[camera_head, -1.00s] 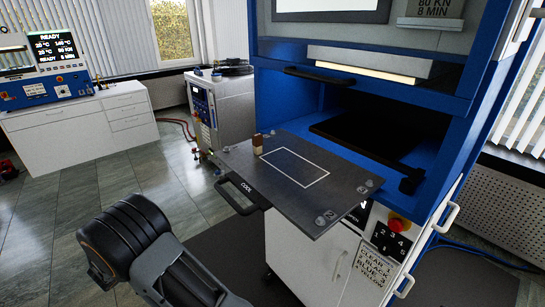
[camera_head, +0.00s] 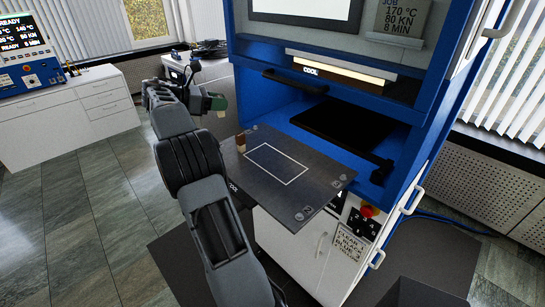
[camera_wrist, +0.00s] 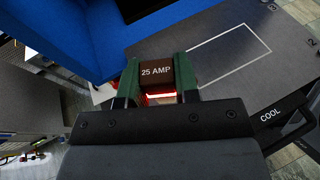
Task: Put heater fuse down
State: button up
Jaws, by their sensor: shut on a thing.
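The heater fuse (camera_wrist: 155,72) is a brown block lettered "25 AMP" in the wrist view. My gripper (camera_wrist: 157,78) is shut on it, with one green finger on each side. In the head view my gripper (camera_head: 214,102) is partly seen beyond the raised arm, above and left of the pulled-out plate. I cannot make out the fuse there. The dark plate (camera_head: 275,205) has a white outlined rectangle; it also shows in the wrist view (camera_wrist: 285,75), under and right of the fuse. A red strip shows just below the fuse.
A small brown block (camera_head: 241,143) stands at the plate's back left corner. The blue press (camera_head: 290,112) rises behind the plate. The marked rectangle is bare. A white cabinet (camera_head: 105,100) with a control panel stands far left, and grey floor lies between.

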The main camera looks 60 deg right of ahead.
jog(key=s+f, duration=0.2)
jog(key=s, duration=0.2)
jog(key=s+a+f, duration=0.1)
jog(key=s+f, duration=0.2)
jog(key=s, duration=0.1)
jog(key=s+f+p, duration=0.1)
jog(key=s+f, duration=0.1)
jog(key=s, duration=0.3)
jog(key=shift+a+f, duration=0.15)
jog(key=shift+f, duration=0.25)
jog(key=shift+s+f, duration=0.55)
jog(key=shift+f, duration=0.05)
jog(key=shift+s+a+f+p, duration=0.1)
jog(key=shift+f+p, duration=0.7)
jog(key=shift+f, duration=0.9)
jog(key=shift+f, duration=0.1)
jog(key=shift+f, duration=0.1)
jog(key=o, duration=0.9)
